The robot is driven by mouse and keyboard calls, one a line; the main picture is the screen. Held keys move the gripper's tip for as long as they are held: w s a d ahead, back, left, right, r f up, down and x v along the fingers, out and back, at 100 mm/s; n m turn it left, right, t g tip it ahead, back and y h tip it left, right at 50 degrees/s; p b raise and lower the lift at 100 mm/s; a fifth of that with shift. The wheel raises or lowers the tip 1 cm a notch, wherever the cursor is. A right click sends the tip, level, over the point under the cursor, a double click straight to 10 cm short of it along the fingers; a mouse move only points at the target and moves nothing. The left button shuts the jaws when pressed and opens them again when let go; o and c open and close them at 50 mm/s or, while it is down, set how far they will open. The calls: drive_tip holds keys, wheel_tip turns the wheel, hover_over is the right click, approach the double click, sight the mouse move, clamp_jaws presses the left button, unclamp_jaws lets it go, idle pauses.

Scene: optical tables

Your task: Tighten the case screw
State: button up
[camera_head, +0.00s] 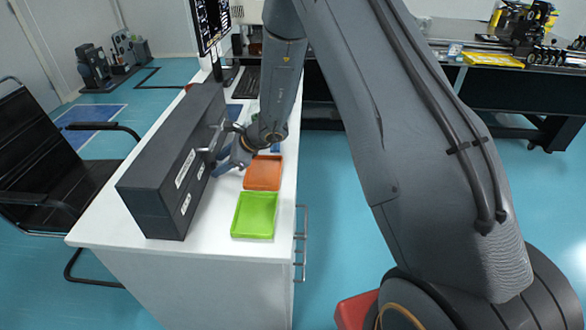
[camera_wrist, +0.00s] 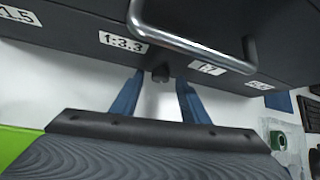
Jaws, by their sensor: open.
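The dark grey case (camera_head: 150,200) stands on the white table (camera_head: 100,235); its front face shows at the top of the wrist view (camera_wrist: 75,25). A small black case screw (camera_wrist: 160,74) sticks out below the metal handle (camera_wrist: 195,48), between the labels 1:3.3 and 1:7. My gripper (camera_wrist: 160,80) has its two blue fingers apart, one on each side of the screw, with a gap visible around it. In the head view my gripper (camera_head: 224,168) is close to the case front; the screw is hidden there.
An orange tray (camera_head: 263,173) and a green tray (camera_head: 254,215) lie on the table right of the case. A monitor (camera_head: 211,22) and a black keyboard (camera_head: 246,82) are at the back. A black chair (camera_head: 45,150) stands left of the table.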

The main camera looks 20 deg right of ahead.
drive_tip(key=shift+w+d+r+m+g+p, duration=0.15)
drive_tip(key=shift+m+g+p, duration=0.45)
drive_tip(key=shift+p, duration=1)
drive_tip(key=shift+w+m+g+y+p, duration=0.2)
drive_tip(key=shift+g+y+p, duration=0.15)
drive_tip(key=shift+g, duration=0.25)
drive_tip(key=shift+w+m+g+y+p, duration=0.1)
drive_tip(key=shift+m+g+y+p, duration=0.15)
drive_tip(key=shift+g, duration=0.35)
drive_tip(key=shift+d+r, duration=0.1)
drive_tip(key=shift+d, duration=0.2)
drive_tip(key=w+b+v, duration=0.1)
drive_tip(key=b+v, duration=0.1)
drive_tip(key=v, duration=0.5)
drive_tip(key=s+d+r+n+h+b, duration=0.1)
drive_tip(key=s+d+n+h, duration=0.1)
drive_tip(key=s+n, duration=0.3)
drive_tip(key=s+d+r+n+g+h+b, duration=0.1)
drive_tip(key=s+d+n, duration=0.4)
drive_tip(key=s, duration=0.6)
drive_tip(key=s+d+r+n+g+h+b, duration=0.1)
drive_tip(key=s+d+r+n+h, duration=0.2)
drive_tip(key=s+n, duration=0.3)
drive_tip(key=s, duration=0.2)
drive_tip(key=shift+s+d+r+h, duration=0.2)
drive_tip(key=shift+s+h, duration=0.2)
